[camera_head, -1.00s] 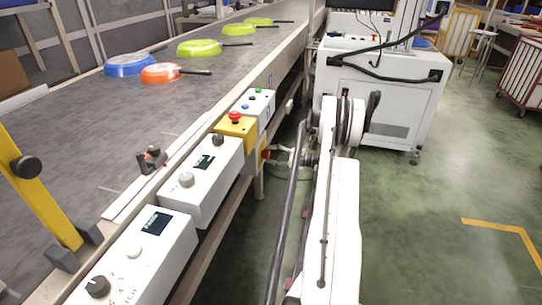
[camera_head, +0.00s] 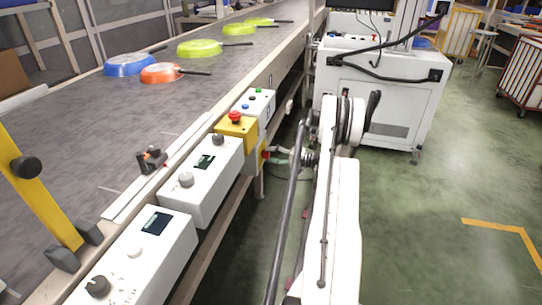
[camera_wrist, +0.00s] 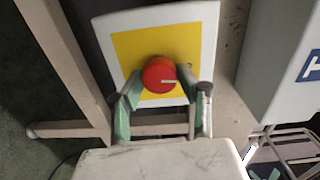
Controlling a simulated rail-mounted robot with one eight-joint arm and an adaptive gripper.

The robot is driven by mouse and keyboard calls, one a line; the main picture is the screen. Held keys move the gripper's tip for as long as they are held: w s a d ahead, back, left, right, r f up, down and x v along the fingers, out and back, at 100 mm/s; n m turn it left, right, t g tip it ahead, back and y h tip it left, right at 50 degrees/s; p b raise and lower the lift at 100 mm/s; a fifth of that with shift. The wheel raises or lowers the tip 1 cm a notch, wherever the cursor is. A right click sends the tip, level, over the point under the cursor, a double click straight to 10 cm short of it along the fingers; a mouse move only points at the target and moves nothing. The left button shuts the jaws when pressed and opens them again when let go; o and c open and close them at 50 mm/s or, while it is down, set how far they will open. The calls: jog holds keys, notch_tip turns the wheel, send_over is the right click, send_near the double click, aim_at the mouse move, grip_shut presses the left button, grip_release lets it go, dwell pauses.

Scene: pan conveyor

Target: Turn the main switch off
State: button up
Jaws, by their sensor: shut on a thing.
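The main switch (camera_wrist: 159,72) is a round red knob on a yellow square of a pale plate. Its short white mark lies nearly horizontal, pointing right in the wrist view. My gripper (camera_wrist: 161,82) has its greenish fingers closed around the knob, one on each side. In the head view the switch (camera_head: 265,154) is a small red spot on the side of the yellow-topped box (camera_head: 236,127). My gripper (camera_head: 279,155) reaches it from the right, partly hidden behind my arm.
A red push button (camera_head: 235,117) sits on top of the yellow box. White control boxes (camera_head: 205,178) line the conveyor (camera_head: 120,110), which carries several pans. A white machine cabinet (camera_head: 375,100) stands beyond my arm. The green floor to the right is open.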

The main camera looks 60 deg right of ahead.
jog(key=o, duration=1.1)
jog(key=shift+o, duration=0.2)
jog(key=v, duration=1.2)
jog(key=shift+r, duration=0.1)
